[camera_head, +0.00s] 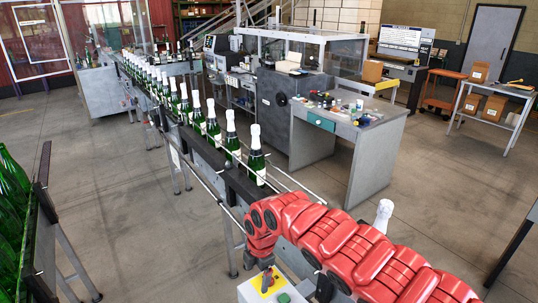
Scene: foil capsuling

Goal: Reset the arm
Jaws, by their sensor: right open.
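My right arm (345,245), red and segmented, reaches in from the lower right across the near end of the bottling line. My right gripper (264,262) is at its left end, small and hard to make out, over a box with a yellow top; it is open and I see nothing held in it. My left gripper is not in view. Green bottles with white foil tops stand in a row on the conveyor (230,185); the nearest is this bottle (257,160). Another white foil top (383,213) shows behind my right arm.
A grey workbench (375,135) with small items stands beyond the conveyor. A crate of green bottles (40,225) is at the left edge. Machines (285,110) stand behind the line. A side table (500,88) holds brown boxes. The floor between is clear.

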